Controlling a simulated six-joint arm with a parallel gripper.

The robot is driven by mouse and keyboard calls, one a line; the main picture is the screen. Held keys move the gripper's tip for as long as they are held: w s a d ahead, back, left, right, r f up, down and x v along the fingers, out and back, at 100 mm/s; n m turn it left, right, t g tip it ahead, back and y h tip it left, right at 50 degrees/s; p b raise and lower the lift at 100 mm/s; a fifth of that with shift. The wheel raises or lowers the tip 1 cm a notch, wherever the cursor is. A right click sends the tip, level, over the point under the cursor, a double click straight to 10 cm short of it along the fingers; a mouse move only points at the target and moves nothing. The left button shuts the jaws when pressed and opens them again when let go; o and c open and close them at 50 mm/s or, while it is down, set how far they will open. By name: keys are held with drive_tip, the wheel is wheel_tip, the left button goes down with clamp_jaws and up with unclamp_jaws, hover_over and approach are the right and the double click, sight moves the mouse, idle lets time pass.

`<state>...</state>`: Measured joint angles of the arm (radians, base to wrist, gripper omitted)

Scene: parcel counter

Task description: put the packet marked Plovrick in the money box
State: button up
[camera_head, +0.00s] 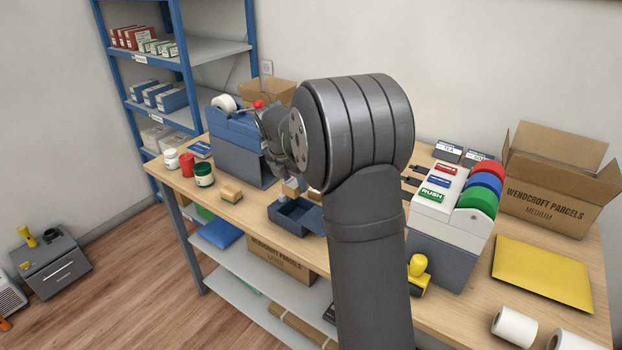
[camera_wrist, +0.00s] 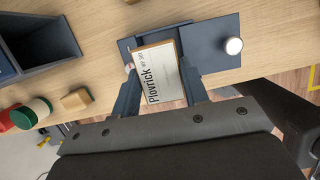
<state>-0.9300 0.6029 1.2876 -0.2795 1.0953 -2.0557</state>
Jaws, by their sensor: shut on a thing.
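The packet marked Plovrick (camera_wrist: 156,75) is a small tan-edged packet with a white label. It is between the two fingers of my gripper (camera_wrist: 165,85), which is shut on it. The packet also shows in the camera_head view (camera_head: 291,188), partly hidden by my arm. The money box (camera_head: 285,220) is dark blue and open-topped, near the front edge of the counter. The packet appears above the money box, and I cannot tell whether they touch. In the wrist view the dark blue box (camera_wrist: 215,57) shows behind the packet, with a round white knob on its right.
A tan block (camera_head: 231,196) and jars (camera_head: 204,176) stand left of the box. A blue-grey stand (camera_head: 240,163) is behind. Right are a stamp stand (camera_head: 440,225), yellow stamp (camera_head: 418,275), yellow envelope (camera_head: 543,272) and carton (camera_head: 545,190).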

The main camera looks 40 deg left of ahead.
drive_tip(key=shift+f, duration=3.2)
drive_tip(key=o, duration=1.1)
drive_tip(key=v, duration=1.7)
drive_tip(key=shift+r, duration=0.15)
drive_tip(key=shift+d, duration=0.1)
